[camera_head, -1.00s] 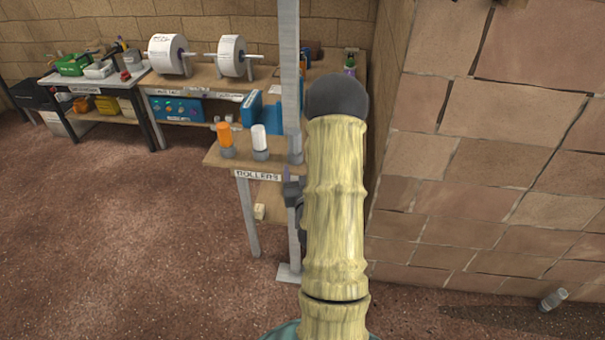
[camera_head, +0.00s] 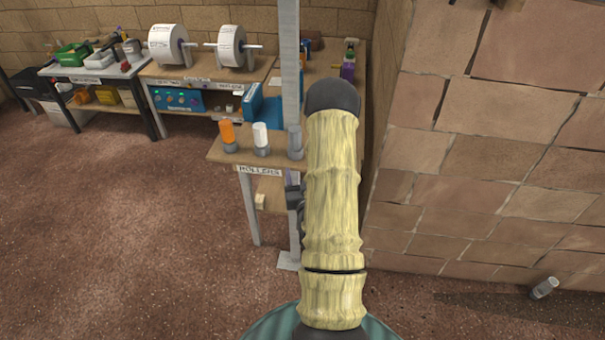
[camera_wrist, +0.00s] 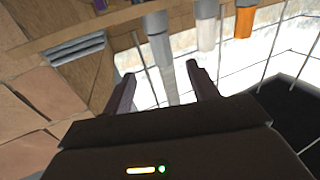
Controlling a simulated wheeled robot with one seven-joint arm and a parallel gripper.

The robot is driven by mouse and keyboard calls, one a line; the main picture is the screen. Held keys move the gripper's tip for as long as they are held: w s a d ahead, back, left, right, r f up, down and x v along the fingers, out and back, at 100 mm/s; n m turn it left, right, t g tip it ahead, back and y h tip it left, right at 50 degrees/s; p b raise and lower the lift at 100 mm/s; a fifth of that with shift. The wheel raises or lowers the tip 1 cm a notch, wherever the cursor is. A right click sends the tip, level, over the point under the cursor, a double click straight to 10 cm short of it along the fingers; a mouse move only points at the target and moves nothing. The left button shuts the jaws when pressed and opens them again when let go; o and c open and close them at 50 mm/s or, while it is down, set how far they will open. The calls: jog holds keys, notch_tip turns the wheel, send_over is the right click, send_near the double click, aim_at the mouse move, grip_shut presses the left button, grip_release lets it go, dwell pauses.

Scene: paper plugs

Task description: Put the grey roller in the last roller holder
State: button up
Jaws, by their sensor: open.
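A grey roller (camera_head: 295,141) stands upright at the right end of the row on the rollers table (camera_head: 226,153), apparently in the last holder. The pole partly merges with it, so its seating is hard to see. It also shows upside down in the wrist view (camera_wrist: 157,25). An orange roller (camera_head: 228,134) and a white roller (camera_head: 261,137) stand in holders to its left. My gripper (camera_wrist: 163,86) is open in the wrist view, with nothing visibly held; a grey post shows beyond its fingers. In the head view it is mostly hidden behind my arm.
A grey pole (camera_head: 289,60) rises by the table's right end. A stone wall (camera_head: 480,180) stands right of my arm. A pale grey cylinder (camera_head: 545,288) lies on the floor near it. Open floor (camera_head: 130,240) lies to the left. Paper rolls (camera_head: 167,44) stand on the back bench.

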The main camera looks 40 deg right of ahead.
dwell(0.3)
jog(key=w+a+r+n+g+y, duration=0.1)
jog(key=w+a+n+g+y, duration=0.15)
jog(key=a, duration=0.45)
jog(key=w+a+n+g+y, duration=0.2)
jog(key=a+g+y, duration=0.15)
jog(key=a, duration=0.35)
jog(key=s+a+r+n+g+y, duration=0.1)
jog(key=s+a+r+g, duration=0.1)
jog(key=s+a, duration=0.4)
jog(key=s+a+r+g+y, duration=0.2)
jog(key=s+a+r+g, duration=0.1)
jog(key=s+a, duration=0.4)
jog(key=shift+s+r+n+g, duration=0.35)
jog(key=shift+s+g, duration=0.2)
jog(key=shift+g, duration=0.35)
